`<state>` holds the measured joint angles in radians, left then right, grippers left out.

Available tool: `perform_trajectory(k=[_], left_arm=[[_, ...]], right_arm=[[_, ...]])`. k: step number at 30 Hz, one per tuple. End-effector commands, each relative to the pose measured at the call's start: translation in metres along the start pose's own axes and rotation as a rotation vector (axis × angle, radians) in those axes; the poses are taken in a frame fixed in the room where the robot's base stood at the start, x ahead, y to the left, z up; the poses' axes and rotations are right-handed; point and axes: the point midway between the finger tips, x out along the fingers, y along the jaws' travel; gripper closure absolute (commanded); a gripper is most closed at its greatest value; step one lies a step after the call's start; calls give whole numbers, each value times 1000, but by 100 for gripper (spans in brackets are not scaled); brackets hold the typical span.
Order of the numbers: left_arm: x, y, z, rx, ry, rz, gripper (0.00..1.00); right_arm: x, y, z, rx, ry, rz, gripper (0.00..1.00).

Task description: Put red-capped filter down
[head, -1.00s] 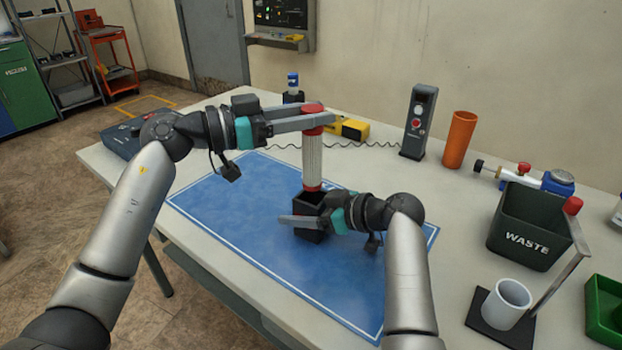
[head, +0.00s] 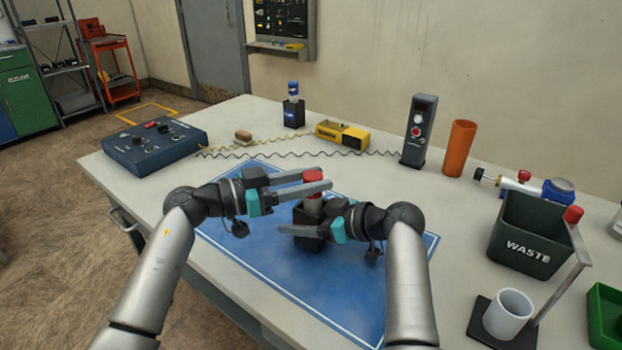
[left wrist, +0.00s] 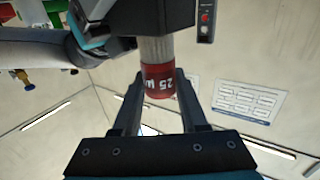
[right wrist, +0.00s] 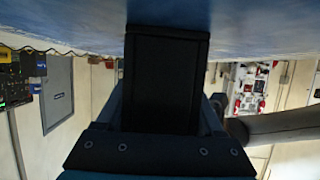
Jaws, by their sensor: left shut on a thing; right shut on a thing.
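The red-capped filter (head: 312,203) stands upright, its lower part hidden inside the black square holder (head: 305,242) on the blue mat (head: 250,245). My left gripper (head: 326,180) is shut on the filter at its red cap. The left wrist view shows the fingers on both sides of the red cap (left wrist: 158,80), which has white lettering. My right gripper (head: 290,230) is shut on the black holder, which fills the right wrist view (right wrist: 165,80) between the fingers.
The dark green waste bin (head: 528,240), a white cup (head: 508,312) and a green tray (head: 608,318) stand at right. A grey upright device (head: 418,130), an orange tube (head: 459,148) and a yellow box (head: 342,135) stand behind the mat. A blue control box (head: 155,147) is at back left.

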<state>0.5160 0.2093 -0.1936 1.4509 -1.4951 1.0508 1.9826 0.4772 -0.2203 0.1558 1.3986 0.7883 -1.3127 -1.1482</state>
Motion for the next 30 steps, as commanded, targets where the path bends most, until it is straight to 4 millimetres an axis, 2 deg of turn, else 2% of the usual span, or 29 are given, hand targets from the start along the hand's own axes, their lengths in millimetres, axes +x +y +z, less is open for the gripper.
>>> perform_trajectory(k=[1, 2, 9, 20, 23, 30], left_arm=[[0, 0, 1, 0, 0, 0, 100], [0, 0, 2, 0, 0, 0, 57], [0, 0, 1, 0, 0, 0, 30], [-4, -1, 0, 0, -2, -2, 28], [-18, -1, 1, 1, -4, -4, 28], [-68, 0, 1, 0, -6, -2, 28]], right_arm=[[0, 0, 1, 1, -1, -1, 90], [0, 0, 1, 1, -1, -1, 90], [0, 0, 1, 1, -1, -1, 90], [0, 0, 1, 1, -1, -1, 90], [0, 0, 1, 1, -1, -1, 90], [0, 0, 1, 1, -1, -1, 90]])
